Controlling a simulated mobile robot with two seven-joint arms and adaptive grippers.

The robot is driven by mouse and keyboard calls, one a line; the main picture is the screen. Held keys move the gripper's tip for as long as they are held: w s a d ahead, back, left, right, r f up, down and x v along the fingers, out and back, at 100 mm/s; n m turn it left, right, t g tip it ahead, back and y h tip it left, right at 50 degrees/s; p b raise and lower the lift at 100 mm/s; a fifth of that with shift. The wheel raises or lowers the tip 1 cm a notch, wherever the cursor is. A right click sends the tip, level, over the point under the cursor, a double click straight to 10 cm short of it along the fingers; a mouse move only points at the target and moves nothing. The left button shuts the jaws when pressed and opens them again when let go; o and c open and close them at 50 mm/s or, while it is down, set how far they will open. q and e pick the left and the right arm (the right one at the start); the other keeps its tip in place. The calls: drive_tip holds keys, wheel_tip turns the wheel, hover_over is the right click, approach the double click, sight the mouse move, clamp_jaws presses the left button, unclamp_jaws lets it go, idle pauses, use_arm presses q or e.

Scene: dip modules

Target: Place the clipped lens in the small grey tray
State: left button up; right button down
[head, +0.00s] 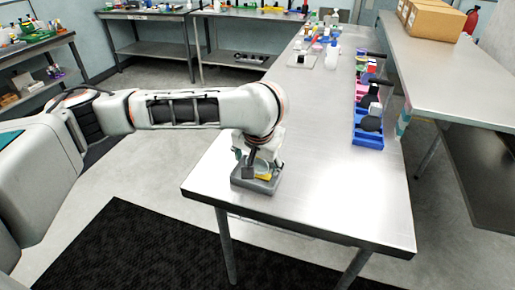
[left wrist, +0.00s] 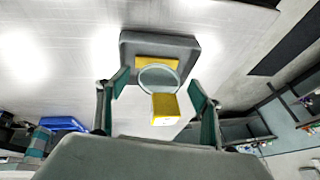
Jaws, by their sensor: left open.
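The small grey tray (head: 268,187) stands on the near left corner of the metal table. In the left wrist view the tray (left wrist: 190,42) shows beyond my fingers. The clipped lens, a round clear disc (left wrist: 158,79) with yellow parts at its far and near sides, lies over the tray's near side. Its near yellow block (left wrist: 166,108) comes closest to the wrist camera. Yellow also shows at the tray in the head view (head: 264,177). My left gripper (head: 256,162) is open just above, its fingers on either side of the lens (left wrist: 158,88), with gaps visible. Exact contact between lens and tray is unclear.
A blue bin (head: 368,137) and other coloured bins line the table's right edge. Bottles (head: 332,54) and a white pad stand at the far end. Cardboard boxes (head: 436,22) sit on the right-hand table. The middle of the near table is clear.

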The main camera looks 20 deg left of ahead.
use_arm(q)
drive_tip(key=p+v, duration=0.1)
drive_tip(key=v, duration=0.8)
drive_tip(key=shift+s+r, duration=0.2)
drive_tip(key=shift+r, duration=0.1)
use_arm(e)
drive_tip(key=shift+d+r, duration=0.6)
drive_tip(key=shift+r, duration=0.25)
drive_tip(key=shift+r, duration=0.15)
